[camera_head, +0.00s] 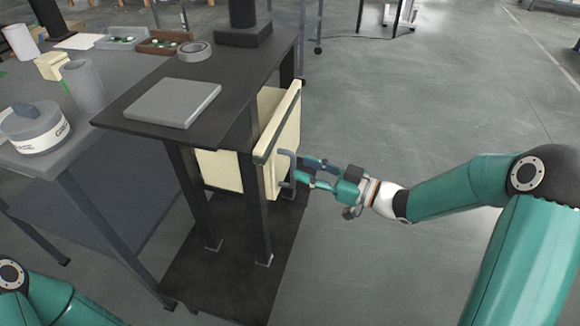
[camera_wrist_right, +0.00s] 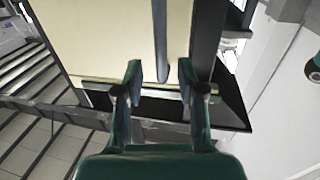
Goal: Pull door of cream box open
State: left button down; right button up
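The cream box (camera_head: 222,168) sits under a dark tabletop, between the table's legs. Its cream door (camera_head: 285,130) is on the right side and looks shut or nearly so; I cannot tell if there is a gap. A blue-grey bar handle (camera_head: 291,160) stands out from the door. My right gripper (camera_head: 296,172) reaches in from the right at the handle, its fingers apart. In the right wrist view, the handle (camera_wrist_right: 160,45) runs down between the two spread fingertips (camera_wrist_right: 160,72), with gaps on both sides. My left gripper is out of view.
The dark tabletop (camera_head: 150,98) above the box holds a grey slab (camera_head: 173,102) and a tape roll (camera_head: 194,51). A grey table (camera_head: 75,150) with a white-labelled round container (camera_head: 34,128) stands at left. The floor (camera_head: 400,100) right of the door is clear except for my arm.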

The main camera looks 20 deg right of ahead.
aim_at(292, 182)
jog(key=shift+x, duration=2.15)
grip_shut()
jog(key=shift+a, duration=0.15)
